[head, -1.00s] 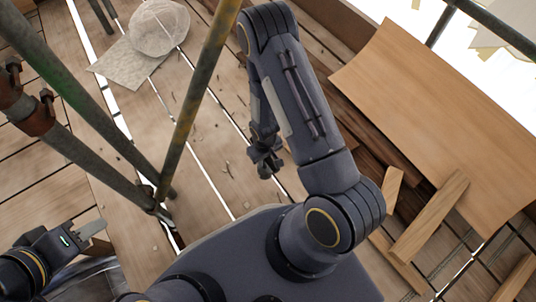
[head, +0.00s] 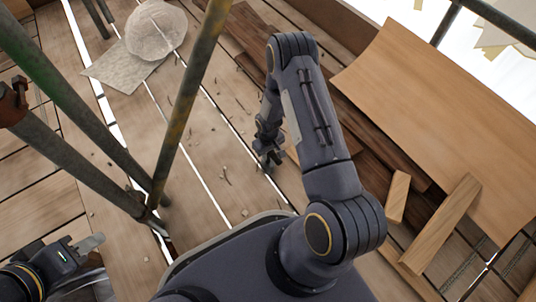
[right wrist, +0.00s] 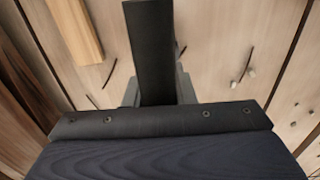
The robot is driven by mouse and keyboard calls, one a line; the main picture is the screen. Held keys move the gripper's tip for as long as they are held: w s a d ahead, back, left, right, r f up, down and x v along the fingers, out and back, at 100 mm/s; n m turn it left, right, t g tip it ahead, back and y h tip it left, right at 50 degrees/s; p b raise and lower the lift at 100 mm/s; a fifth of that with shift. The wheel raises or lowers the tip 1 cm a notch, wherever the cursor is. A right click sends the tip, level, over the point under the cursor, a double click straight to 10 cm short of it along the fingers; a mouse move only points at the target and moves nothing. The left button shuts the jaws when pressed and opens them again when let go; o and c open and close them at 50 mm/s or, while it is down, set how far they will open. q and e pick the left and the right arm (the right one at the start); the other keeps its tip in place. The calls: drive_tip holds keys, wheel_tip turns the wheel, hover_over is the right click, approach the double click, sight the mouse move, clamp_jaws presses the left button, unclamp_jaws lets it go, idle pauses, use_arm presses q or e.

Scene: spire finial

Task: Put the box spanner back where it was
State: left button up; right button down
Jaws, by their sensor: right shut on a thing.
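My right gripper (head: 270,160) hangs over the plank floor in the middle of the head view, small and dark against the boards. In the right wrist view it is shut on a dark straight bar (right wrist: 150,50), which sticks out between the grey fingers. I take this bar to be the box spanner; its far end runs out of the picture. My left gripper (head: 90,243) is at the lower left of the head view, beside the poles. Its pale finger shows, but I cannot tell whether it is open.
Scaffold poles (head: 185,110) stand at the left, between my two grippers. A pale helmet-like dome (head: 155,28) rests by a light sheet (head: 112,72) at the back. A large curved board (head: 440,110) and loose wood blocks (head: 440,225) lie at the right. Floorboards (head: 215,150) have gaps and small debris.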

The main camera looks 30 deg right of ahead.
drive_tip(key=shift+r, duration=0.1)
drive_tip(key=c, duration=1.2)
unclamp_jaws()
